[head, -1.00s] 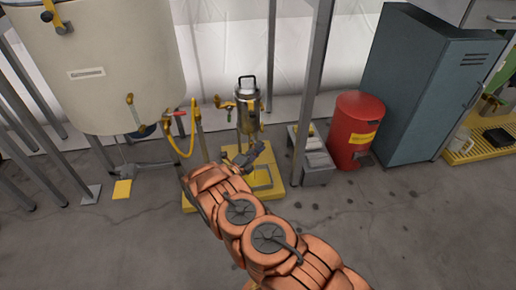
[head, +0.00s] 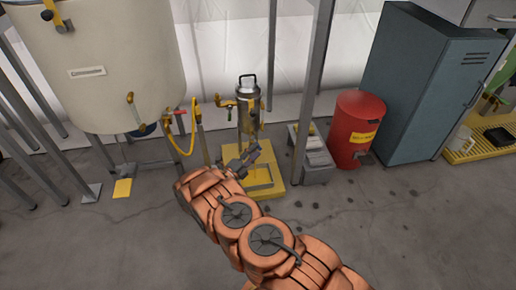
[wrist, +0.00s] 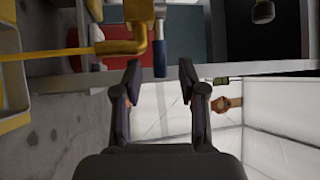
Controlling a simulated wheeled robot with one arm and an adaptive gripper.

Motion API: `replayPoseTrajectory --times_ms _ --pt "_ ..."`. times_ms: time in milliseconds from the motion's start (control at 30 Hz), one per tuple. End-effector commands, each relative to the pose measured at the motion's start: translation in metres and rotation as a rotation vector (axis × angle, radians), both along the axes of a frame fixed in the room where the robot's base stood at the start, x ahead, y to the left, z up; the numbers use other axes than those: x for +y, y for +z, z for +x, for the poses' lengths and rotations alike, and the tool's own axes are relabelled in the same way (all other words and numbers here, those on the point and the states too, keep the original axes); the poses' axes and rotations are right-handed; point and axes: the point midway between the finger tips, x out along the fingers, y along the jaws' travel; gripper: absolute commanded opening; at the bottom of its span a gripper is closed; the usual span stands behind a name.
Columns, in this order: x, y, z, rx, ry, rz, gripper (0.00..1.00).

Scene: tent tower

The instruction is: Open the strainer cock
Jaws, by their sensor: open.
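The strainer (head: 248,108) is an upright shiny metal cylinder with a black top handle, standing over a yellow base in the head view. My gripper (head: 243,158) is low in front of the strainer, over the yellow base. In the wrist view my gripper (wrist: 160,70) is open and empty. A yellow pipe (wrist: 128,46) with a blue-grey lever (wrist: 160,58) shows just beyond the fingertips, around the gap between them. I cannot tell whether they touch it.
The yellow base (head: 266,178) lies under my gripper. A large cream tank (head: 95,65) with a yellow hose (head: 185,150) stands left. A grey post (head: 312,95), a grey step (head: 312,155), a red bin (head: 355,128) and a blue-grey cabinet (head: 425,90) stand right. The front floor is open.

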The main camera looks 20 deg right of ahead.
Motion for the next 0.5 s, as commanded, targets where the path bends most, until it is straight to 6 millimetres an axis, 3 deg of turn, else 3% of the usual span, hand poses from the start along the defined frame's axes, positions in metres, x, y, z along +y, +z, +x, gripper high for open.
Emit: replayPoseTrajectory --times_ms 300,500 --pt "0.051 -0.011 -0.032 0.0 0.003 -0.002 0.41" --pt "0.067 -0.015 -0.043 0.0 0.001 -0.001 0.41"
